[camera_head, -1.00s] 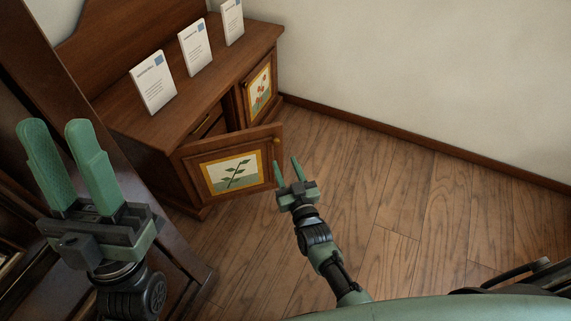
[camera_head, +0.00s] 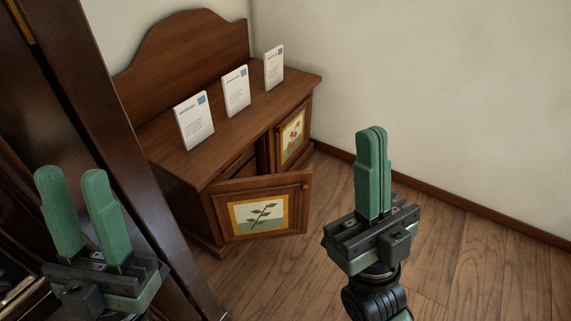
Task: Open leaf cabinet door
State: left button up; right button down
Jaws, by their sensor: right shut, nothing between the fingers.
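The leaf cabinet door (camera_head: 234,236), with a framed picture of a green leafy sprig (camera_head: 262,214), stands swung open from the low wooden cabinet (camera_head: 178,160). A small round knob (camera_head: 307,186) sits near its upper right corner. Part of the cabinet's inside shows dark above the door. My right gripper (camera_head: 373,130) is shut and empty, upright to the right of the door and apart from it. My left gripper (camera_head: 66,172) is open and empty at the lower left, in front of the dark armoire and away from the door.
The flower-picture door (camera_head: 291,137) on the cabinet's right is closed. Three white cards (camera_head: 236,91) stand on the cabinet top. A tall dark wooden armoire (camera_head: 110,130) takes up the left side. The wooden floor (camera_head: 470,260) at the right is clear.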

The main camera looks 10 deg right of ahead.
aim_at(249, 209)
jog(key=i+l+u, duration=0.1)
jog(key=u, duration=0.25)
jog(key=l+u, duration=0.4)
jog(key=i+l+u, duration=0.15)
jog(key=u, duration=0.2)
jog(key=l+u, duration=0.4)
jog(key=l, duration=1.55)
